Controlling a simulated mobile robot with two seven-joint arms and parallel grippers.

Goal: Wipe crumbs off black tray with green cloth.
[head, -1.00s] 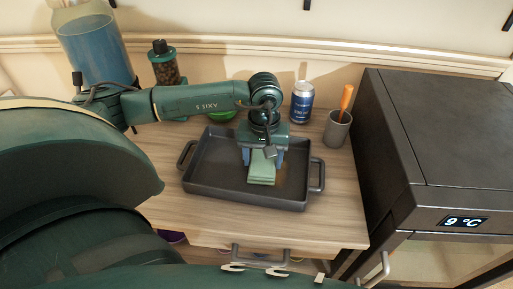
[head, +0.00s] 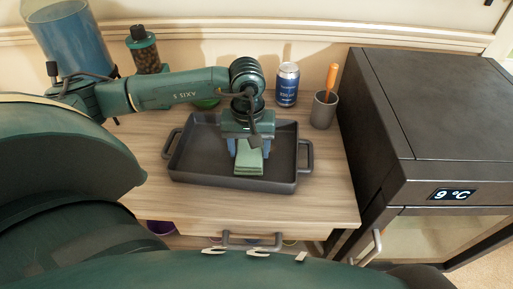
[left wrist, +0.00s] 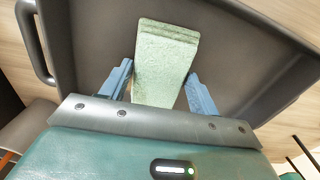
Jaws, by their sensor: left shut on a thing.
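The black tray (head: 188,150) with two side handles lies on the wooden counter. It also shows in the left wrist view (left wrist: 92,35). My left gripper (head: 250,152) points down into the tray, right of its middle. Its blue fingers (left wrist: 160,88) are shut on the folded green cloth (left wrist: 165,62), one on each side. The cloth (head: 248,166) is low over the tray floor near the front wall; I cannot tell whether it touches. No crumbs can be made out on the visible tray floor; the gripper and cloth hide part of it. My right gripper is not in view.
A blue can (head: 287,85) and a grey cup (head: 323,112) with an orange-handled tool (head: 331,76) stand behind the tray. A jar (head: 145,52) and a blue container (head: 68,45) stand at back left. A dark appliance (head: 430,110) stands on the right.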

